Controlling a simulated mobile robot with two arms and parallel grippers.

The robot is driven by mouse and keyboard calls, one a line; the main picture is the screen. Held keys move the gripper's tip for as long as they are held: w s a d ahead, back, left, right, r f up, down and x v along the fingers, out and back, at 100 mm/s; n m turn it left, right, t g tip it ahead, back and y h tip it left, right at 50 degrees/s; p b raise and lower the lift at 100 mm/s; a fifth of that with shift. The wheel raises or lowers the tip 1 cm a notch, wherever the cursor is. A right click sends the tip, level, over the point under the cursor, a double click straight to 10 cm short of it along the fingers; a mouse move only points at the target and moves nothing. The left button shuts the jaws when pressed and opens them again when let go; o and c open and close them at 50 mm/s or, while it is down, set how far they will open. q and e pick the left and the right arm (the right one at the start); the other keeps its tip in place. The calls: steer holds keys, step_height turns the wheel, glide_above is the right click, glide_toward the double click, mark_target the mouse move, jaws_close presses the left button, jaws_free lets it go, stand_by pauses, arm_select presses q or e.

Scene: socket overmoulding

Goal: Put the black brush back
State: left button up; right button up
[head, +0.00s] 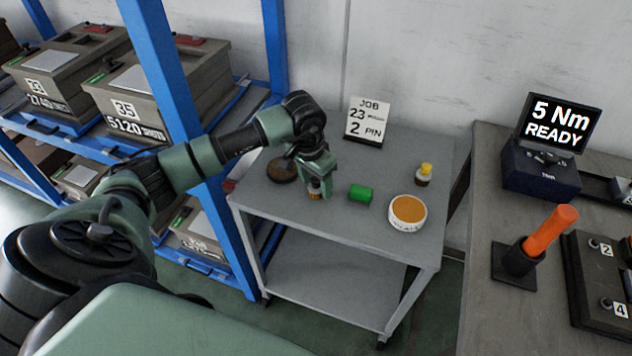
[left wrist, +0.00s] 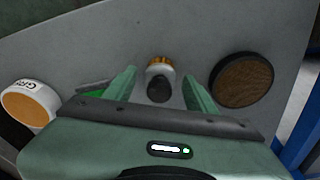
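The black brush (left wrist: 159,88) stands on the cart top, black knob towards the left wrist camera, with a pale band and an orange-brown base. In the head view its lower part (head: 314,194) shows below my left gripper (head: 318,180), which hides its top. In the left wrist view my left gripper (left wrist: 159,90) is open, with the brush between its fingers and a gap on each side. A dark round dish (head: 283,170) with a brown top stands just left of the gripper; it also shows in the left wrist view (left wrist: 241,80). My right gripper is not in view.
On the cart (head: 345,225) are a green cylinder (head: 360,194), a white tub with orange contents (head: 408,212), a yellow-topped piece (head: 424,174) and a sign (head: 368,119). A blue rack (head: 168,85) stands close on the left, a workbench (head: 485,190) on the right.

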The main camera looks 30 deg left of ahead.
arm_select(q)
steer(key=shift+r, duration=0.25)
step_height(320, 180, up, 12)
steer(key=s+b, duration=0.1)
steer(key=s, duration=0.1)
steer(key=shift+a+f, duration=0.15)
steer(key=shift+f, duration=0.05)
